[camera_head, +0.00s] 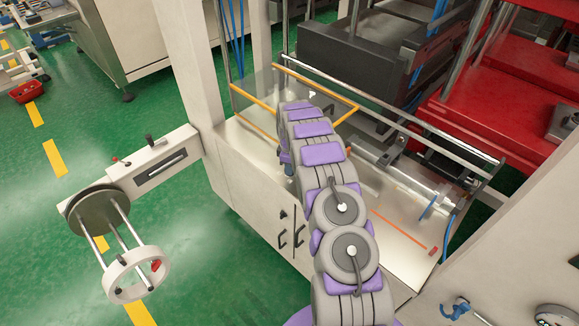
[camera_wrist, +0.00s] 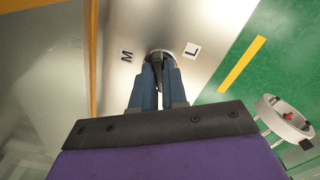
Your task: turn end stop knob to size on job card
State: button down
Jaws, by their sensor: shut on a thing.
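In the wrist view, the dark end stop knob (camera_wrist: 158,58) sits on a pale metal panel (camera_wrist: 190,18). A label marked M (camera_wrist: 127,56) is to its left and a label marked L (camera_wrist: 192,49) to its right. My gripper (camera_wrist: 160,72) has its blue-grey fingers shut on the knob, one on each side. The fingers hide part of the knob, so its exact pointing is hard to tell. In the head view my arm covers the knob. I cannot make out a readable job card in either view.
A clear guard with orange edges (camera_head: 252,100) stands beside my arm; an orange edge (camera_wrist: 92,50) shows close by in the wrist view. A white handwheel (camera_head: 137,274) juts out at the left. Red shelving (camera_head: 470,118) is at the right. Green floor is open at the left.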

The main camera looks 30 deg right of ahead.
jog(key=shift+w+r+n+p, duration=0.1)
jog(key=shift+n+p, duration=0.1)
jog(key=shift+n, duration=0.6)
jog(key=shift+w+r+n+p, duration=0.1)
jog(key=shift+n+p, duration=0.05)
jog(key=shift+n, duration=0.65)
jog(key=shift+d, duration=0.1)
jog(key=c, duration=1.2)
grip_release()
jog(key=shift+f, duration=0.15)
jog(key=shift+o, duration=0.2)
jog(key=shift+s, duration=0.1)
notch_tip(320, 180, up, 17)
jog(key=shift+r, duration=0.2)
